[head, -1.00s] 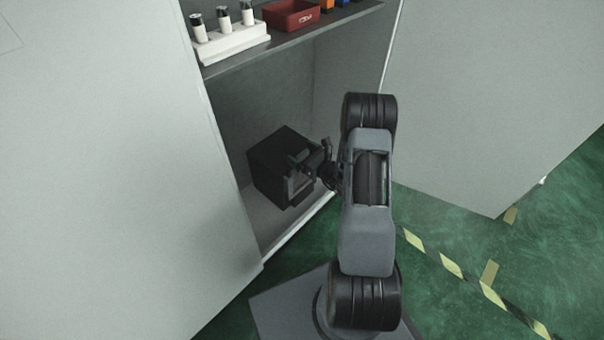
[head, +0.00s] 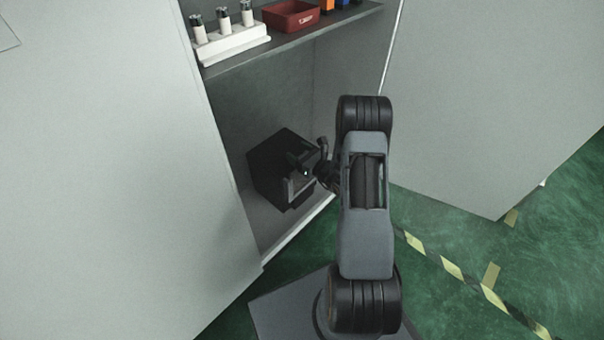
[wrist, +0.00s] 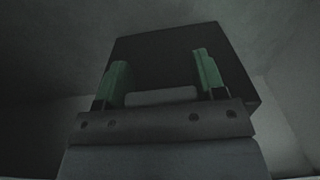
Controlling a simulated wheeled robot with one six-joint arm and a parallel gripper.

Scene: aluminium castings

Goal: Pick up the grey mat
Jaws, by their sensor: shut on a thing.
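My gripper (head: 297,172) reaches into the lower part of the cabinet, at the front of a black box (head: 268,168). In the wrist view its two green-padded fingers (wrist: 162,78) stand apart, with a small light grey piece (wrist: 160,96) between them. This piece looks like part of the grey mat, but the view is dark and most of it is hidden behind the gripper's body. The black box (wrist: 170,50) fills the view just beyond the fingers. I cannot tell whether the grey piece is clear of the box.
A shelf (head: 290,42) is above my gripper, bearing a white holder (head: 233,44) with several white cylinders and a red tray (head: 291,17). Pale cabinet doors stand at left (head: 100,170) and right (head: 490,100). The green floor at right has striped tape (head: 452,268).

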